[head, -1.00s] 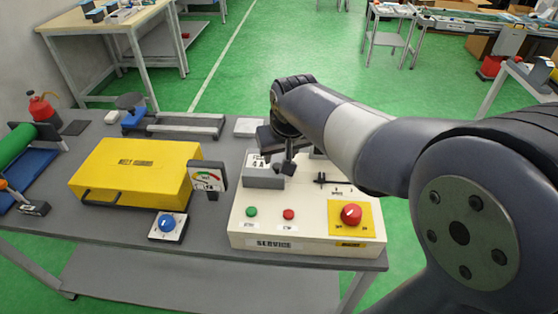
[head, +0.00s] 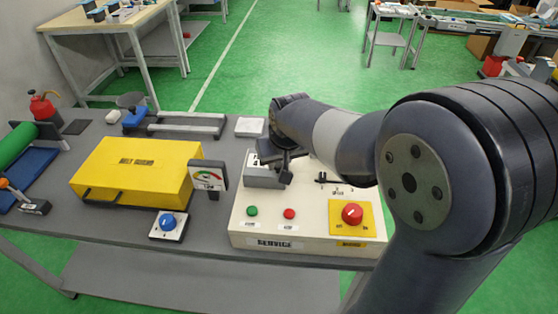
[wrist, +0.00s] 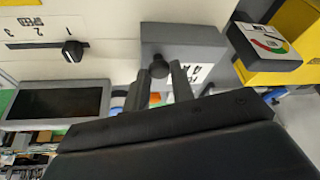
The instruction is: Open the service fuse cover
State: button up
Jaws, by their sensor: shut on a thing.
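The service box (head: 250,226) is a cream panel box on the grey bench. The grey fuse cover (head: 262,179) sits at its upper left, and it also fills the upper middle of the wrist view (wrist: 185,42). A small dark round knob (wrist: 158,67) is on the cover's edge. My gripper (wrist: 161,80) has its two fingers at this knob, one on each side, and is shut on it. A white fuse label (wrist: 190,74) shows partly behind the fingers. In the head view my gripper (head: 285,172) is at the cover's right side, partly hidden by my wrist.
Green and red buttons (head: 289,213) and a red rotary switch (head: 352,214) are at the box's front. A gauge (head: 209,176) and yellow belt guard (head: 140,168) stand left. A dark framed recess or screen (wrist: 58,103) lies beside the cover in the wrist view.

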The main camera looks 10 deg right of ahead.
grip_shut()
jog(key=shift+r+p, duration=0.15)
jog(key=shift+p, duration=0.15)
